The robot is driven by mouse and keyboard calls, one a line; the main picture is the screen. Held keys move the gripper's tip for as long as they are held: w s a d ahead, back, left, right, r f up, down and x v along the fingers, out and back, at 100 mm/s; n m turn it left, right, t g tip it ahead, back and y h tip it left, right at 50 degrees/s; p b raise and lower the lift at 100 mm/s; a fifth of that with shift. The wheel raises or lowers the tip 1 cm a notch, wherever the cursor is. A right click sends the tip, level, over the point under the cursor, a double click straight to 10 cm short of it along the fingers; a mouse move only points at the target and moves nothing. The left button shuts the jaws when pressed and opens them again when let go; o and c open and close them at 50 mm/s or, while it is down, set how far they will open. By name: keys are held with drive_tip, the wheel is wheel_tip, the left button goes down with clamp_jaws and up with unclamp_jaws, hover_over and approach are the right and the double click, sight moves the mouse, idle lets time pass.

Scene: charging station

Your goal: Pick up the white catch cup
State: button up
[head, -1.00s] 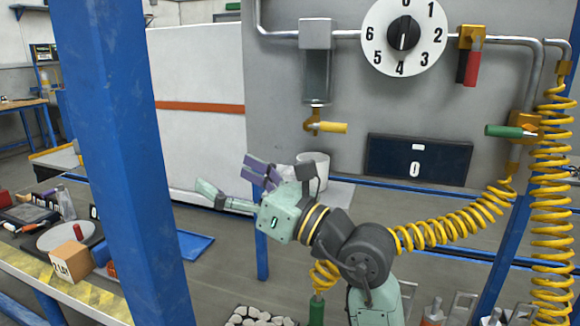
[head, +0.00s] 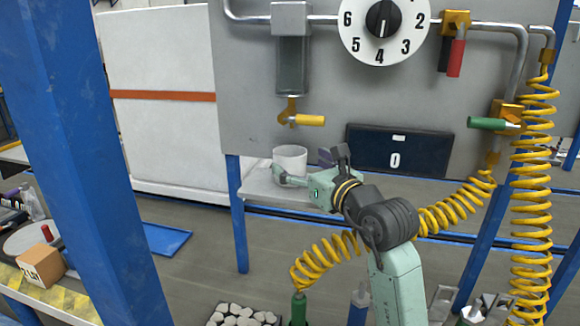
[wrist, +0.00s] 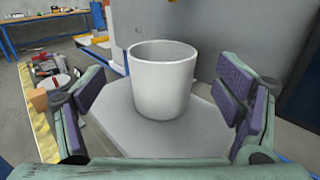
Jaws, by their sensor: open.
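The white catch cup (head: 290,158) stands upright on a small grey shelf (head: 256,188) below the yellow-handled tap. In the wrist view the cup (wrist: 163,82) is straight ahead in the middle, with its open rim up, on the grey shelf (wrist: 130,128). My gripper (wrist: 160,110) is open, with one purple-padded finger at the left and one at the right. The cup shows between and beyond the fingers, and neither visibly touches it. In the head view my gripper (head: 300,172) is close to the cup and overlaps its lower right part.
The tap (head: 305,120) hangs above the shelf. A dark panel reading 0 (head: 398,150) and a numbered dial (head: 383,28) are on the grey wall. Yellow coiled hoses (head: 530,190) hang at the right. A blue post (head: 85,160) stands at the left.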

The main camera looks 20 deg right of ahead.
drive_tip(key=w, duration=0.1)
drive_tip(key=w+p, duration=0.1)
drive_tip(key=w, duration=0.2)
drive_tip(key=shift+a, duration=0.35)
drive_tip(key=c, duration=1.2)
